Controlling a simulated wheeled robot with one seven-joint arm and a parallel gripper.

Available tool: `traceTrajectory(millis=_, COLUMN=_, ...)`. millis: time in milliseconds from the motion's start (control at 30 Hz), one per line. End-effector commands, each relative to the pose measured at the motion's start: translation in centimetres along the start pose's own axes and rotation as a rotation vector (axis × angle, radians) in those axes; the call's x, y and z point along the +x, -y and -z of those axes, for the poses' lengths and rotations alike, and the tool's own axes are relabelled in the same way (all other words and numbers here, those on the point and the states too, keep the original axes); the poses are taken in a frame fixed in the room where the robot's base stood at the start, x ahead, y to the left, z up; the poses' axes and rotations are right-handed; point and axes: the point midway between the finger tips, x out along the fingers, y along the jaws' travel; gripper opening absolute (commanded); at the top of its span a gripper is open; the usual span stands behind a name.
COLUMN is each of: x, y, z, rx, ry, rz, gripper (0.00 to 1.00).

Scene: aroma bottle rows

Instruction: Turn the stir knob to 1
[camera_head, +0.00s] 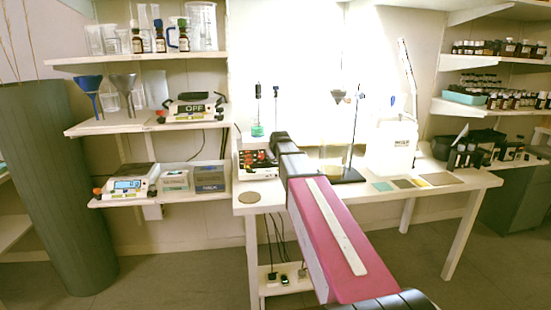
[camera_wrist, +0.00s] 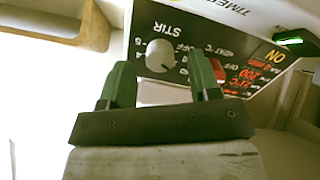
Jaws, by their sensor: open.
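The stir knob (camera_wrist: 160,55) is a round pale knob on a black panel, next to the upside-down label STIR, in the wrist view. My gripper (camera_wrist: 167,75) has two green fingers, open, one at each side just below the knob in the picture; I cannot tell if they touch it. The panel belongs to the stirrer device (camera_head: 252,164) on the white table, partly hidden by my arm in the head view. A lit red display (camera_wrist: 248,76) and an orange ON mark (camera_wrist: 271,57) show on the panel.
A stand with a dark base (camera_head: 347,176) and flat coloured mats (camera_head: 403,184) are to the right. A green-lit dark piece (camera_wrist: 291,41) sits by the panel. Shelves (camera_head: 150,123) stand at left.

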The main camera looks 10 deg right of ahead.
Motion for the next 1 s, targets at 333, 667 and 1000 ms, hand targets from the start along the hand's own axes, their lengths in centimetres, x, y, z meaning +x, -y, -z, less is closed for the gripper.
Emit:
traceTrajectory(millis=333, x=-6.7, y=0.1, z=-0.2, rx=0.0, ry=-0.002, rz=0.0, gripper=0.57)
traceTrajectory(millis=667, x=-8.8, y=0.0, z=-0.1, rx=0.0, ry=0.0, rz=0.0, gripper=0.57)
traceTrajectory(millis=1000, x=-8.8, y=0.0, z=0.0, rx=0.0, ry=-0.001, rz=0.0, gripper=0.57)
